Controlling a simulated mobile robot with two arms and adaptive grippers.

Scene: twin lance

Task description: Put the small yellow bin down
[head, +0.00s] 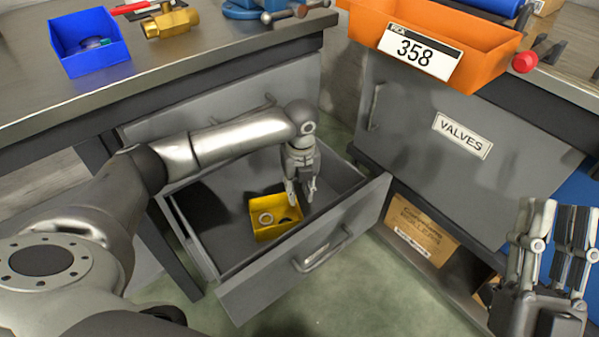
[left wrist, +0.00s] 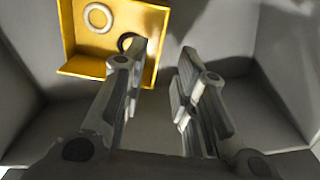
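The small yellow bin (head: 272,235) is inside the open grey drawer (head: 222,265), where it appears to sit on the drawer floor. It holds a pale ring and a dark ring. It also shows at the upper left of the left wrist view (left wrist: 88,68). My left gripper (head: 302,194) points down into the drawer at the bin's right edge. My right gripper (head: 552,235) is open and empty at the far right.
A blue bin (head: 88,45) and a brass valve (head: 172,22) stand on the left bench. An orange bin marked 358 (head: 440,40) sits on the right bench, above a cabinet door labelled VALVES (head: 465,185). A cardboard box (head: 420,228) lies below. The drawer floor beside the bin is clear.

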